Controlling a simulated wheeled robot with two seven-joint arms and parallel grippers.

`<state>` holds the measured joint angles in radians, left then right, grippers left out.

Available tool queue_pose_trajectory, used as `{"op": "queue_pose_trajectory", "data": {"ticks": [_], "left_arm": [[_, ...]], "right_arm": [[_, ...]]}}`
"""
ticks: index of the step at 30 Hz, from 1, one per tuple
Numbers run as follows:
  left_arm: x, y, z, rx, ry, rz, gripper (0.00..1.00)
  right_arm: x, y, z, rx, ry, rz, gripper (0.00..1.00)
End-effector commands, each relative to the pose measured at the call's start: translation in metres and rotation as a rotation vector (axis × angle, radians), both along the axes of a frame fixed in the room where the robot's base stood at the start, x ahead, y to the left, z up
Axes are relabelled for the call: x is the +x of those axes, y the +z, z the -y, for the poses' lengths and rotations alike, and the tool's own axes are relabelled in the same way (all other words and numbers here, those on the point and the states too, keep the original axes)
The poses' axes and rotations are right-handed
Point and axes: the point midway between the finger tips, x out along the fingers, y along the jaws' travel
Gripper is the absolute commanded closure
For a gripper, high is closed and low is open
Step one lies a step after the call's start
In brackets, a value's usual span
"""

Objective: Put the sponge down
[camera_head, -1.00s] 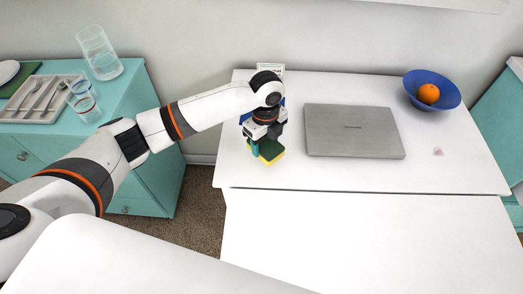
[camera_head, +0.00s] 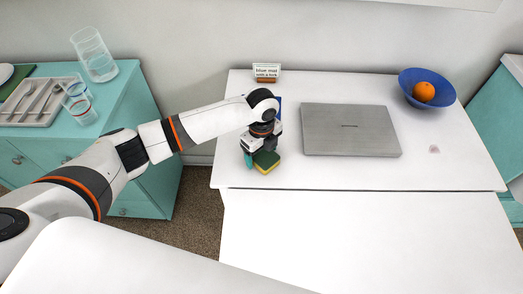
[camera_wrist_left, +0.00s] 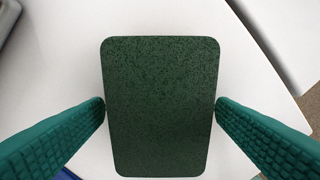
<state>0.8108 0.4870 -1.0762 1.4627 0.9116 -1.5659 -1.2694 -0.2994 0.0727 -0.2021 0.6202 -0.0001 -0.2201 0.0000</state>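The sponge (camera_head: 266,162), with a dark green top and a yellow lower part, is at the left of the white table (camera_head: 455,165), below my left gripper (camera_head: 260,157). In the left wrist view the sponge's green face (camera_wrist_left: 160,105) lies between the two teal fingers, whose tips meet its sides. My left gripper (camera_wrist_left: 160,115) is shut on the sponge. The sponge is low over the table; I cannot tell whether its underside touches. My right gripper is not in view.
A closed grey laptop (camera_head: 350,130) lies right of the sponge. A blue bowl (camera_head: 445,92) with an orange (camera_head: 424,92) stands far right.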

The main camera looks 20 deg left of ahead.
Motion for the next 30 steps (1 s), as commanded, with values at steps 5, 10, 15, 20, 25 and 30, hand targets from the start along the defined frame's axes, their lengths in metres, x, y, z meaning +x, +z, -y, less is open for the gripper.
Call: {"op": "queue_pose_trajectory", "data": {"ticks": [5, 10, 15, 20, 25, 30], "left_arm": [[0.000, 0.001, 0.000, 0.000, 0.000, 0.000, 0.21], [0.001, 0.013, 0.000, -0.002, 0.000, 0.003, 0.21], [0.002, 0.046, 0.000, -0.002, 0.000, 0.006, 0.21], [0.001, 0.081, 0.000, -0.001, 0.000, 0.004, 0.21], [0.001, 0.109, 0.001, -0.001, -0.001, 0.002, 0.21], [0.001, 0.122, 0.000, 0.000, 0.001, 0.001, 0.21]], "right_arm": [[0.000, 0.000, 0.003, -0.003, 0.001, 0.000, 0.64], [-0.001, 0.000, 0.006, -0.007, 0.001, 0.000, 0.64], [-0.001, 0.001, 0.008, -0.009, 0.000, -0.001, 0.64], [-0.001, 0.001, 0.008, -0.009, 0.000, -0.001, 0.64], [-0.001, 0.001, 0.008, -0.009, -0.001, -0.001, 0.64], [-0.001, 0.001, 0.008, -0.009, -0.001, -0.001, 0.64]]}}
